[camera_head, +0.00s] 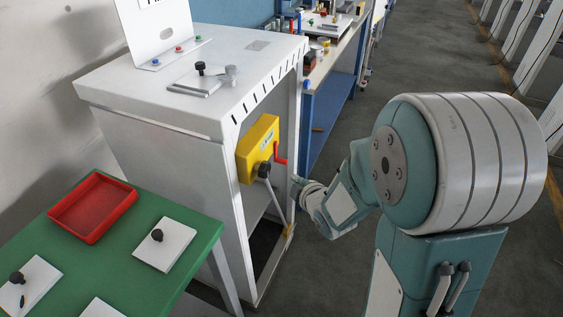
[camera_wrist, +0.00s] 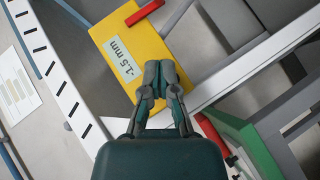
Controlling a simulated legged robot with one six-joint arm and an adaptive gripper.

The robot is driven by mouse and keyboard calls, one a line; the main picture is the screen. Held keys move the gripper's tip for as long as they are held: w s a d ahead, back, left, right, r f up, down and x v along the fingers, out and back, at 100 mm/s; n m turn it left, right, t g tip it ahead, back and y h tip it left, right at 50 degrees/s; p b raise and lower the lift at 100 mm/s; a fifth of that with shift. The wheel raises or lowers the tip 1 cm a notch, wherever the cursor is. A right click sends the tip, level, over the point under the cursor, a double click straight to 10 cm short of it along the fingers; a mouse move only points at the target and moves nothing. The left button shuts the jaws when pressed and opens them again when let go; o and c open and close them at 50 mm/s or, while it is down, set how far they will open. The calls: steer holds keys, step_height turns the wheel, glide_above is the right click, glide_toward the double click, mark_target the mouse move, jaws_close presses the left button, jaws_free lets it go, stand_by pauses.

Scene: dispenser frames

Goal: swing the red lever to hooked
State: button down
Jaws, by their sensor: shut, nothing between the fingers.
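The red lever (camera_head: 281,158) sticks out from the right side of a yellow box (camera_head: 258,147) inside the white cabinet's open side. The hooked position is not marked visibly.
A black knob (camera_head: 264,169) sits at the box's lower front, with a grey rod below. The white cabinet's frame (camera_head: 297,115) surrounds the box closely. A green table (camera_head: 150,207) with a red tray (camera_head: 88,236) stands left. Clear floor lies behind my arm.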

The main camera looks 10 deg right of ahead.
steer(key=shift+w+a+f+n+y, duration=0.15)
steer(key=shift+a+f+n+y, duration=0.15)
steer(key=shift+f+n, duration=0.25)
glide_toward(279, 161)
steer(key=w+a+f, duration=0.1)
steer(key=w+a, duration=0.3)
steer(key=shift+w+d+f, duration=0.3)
steer(key=shift+w+d, duration=0.05)
steer(key=shift+d, duration=0.15)
steer(key=shift+w+d+f, duration=0.3)
steer(key=shift+w+d, duration=0.05)
steer(key=shift+d, duration=0.15)
steer(key=shift+w+d+f, duration=0.2)
steer(key=shift+w+d, duration=0.15)
